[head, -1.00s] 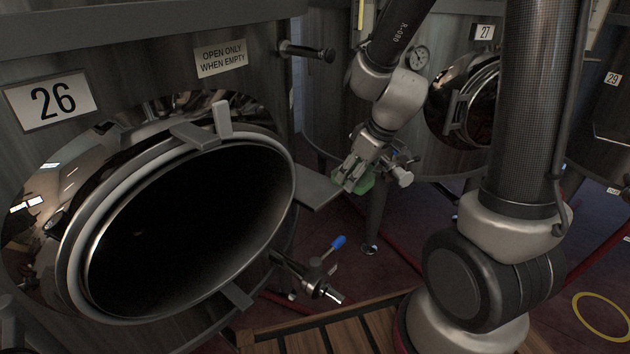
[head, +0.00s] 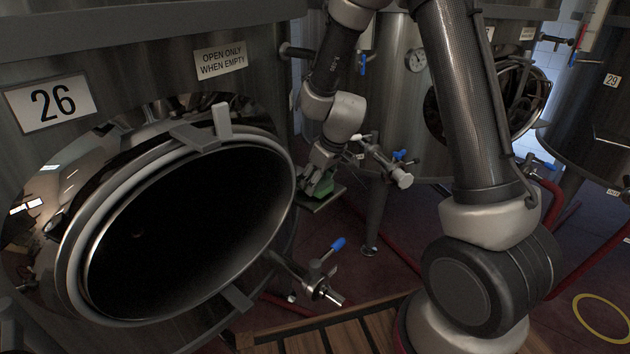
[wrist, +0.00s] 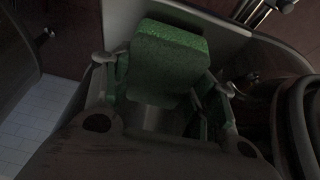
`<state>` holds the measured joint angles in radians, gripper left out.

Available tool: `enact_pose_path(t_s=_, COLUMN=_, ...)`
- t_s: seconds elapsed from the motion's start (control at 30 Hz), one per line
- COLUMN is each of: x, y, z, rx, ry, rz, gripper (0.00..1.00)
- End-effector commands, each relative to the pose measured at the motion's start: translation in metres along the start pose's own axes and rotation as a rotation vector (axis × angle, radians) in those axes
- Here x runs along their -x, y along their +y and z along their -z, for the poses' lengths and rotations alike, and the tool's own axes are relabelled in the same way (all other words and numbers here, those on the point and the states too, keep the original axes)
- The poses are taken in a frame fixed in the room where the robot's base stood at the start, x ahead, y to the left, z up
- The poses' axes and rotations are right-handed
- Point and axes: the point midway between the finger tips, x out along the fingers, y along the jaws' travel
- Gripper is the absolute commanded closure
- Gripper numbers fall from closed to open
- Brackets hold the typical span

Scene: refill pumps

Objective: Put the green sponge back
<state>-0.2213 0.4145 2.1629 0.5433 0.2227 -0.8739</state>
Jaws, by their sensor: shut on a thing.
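The green sponge (head: 322,189) is between the fingers of my gripper (head: 318,184), beside the right rim of tank 26's open hatch. In the wrist view the sponge (wrist: 168,58) stands out beyond my gripper (wrist: 160,100), whose fingers close on it from both sides. A small grey shelf (head: 318,200) shows just under the sponge; in the wrist view its pale curved plate (wrist: 215,30) lies behind the sponge. I cannot tell whether the sponge touches the shelf.
The open round hatch (head: 110,285) of tank 26 fills the left. A valve with a blue handle (head: 338,244) sticks out below the shelf. Wooden slats (head: 345,330) lie at the bottom.

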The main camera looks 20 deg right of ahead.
Motion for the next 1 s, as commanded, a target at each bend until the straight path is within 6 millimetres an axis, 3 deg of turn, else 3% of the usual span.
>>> enact_pose_path(t_s=0.4, x=-0.009, y=0.0, z=0.001, rx=-0.001, ry=0.001, rz=0.0, gripper=0.62)
enact_pose_path(t_s=0.43, x=-0.009, y=0.0, z=0.001, rx=-0.001, ry=0.002, rz=0.0, gripper=0.4)
enact_pose_path(t_s=0.53, x=-0.009, y=0.0, z=0.001, rx=0.0, ry=0.002, rz=0.0, gripper=0.22)
enact_pose_path(t_s=0.87, x=-0.008, y=0.0, z=0.001, rx=0.001, ry=0.002, rz=0.0, gripper=0.22)
enact_pose_path(t_s=1.0, x=0.003, y=0.0, z=0.003, rx=0.001, ry=0.005, rz=0.0, gripper=0.22)
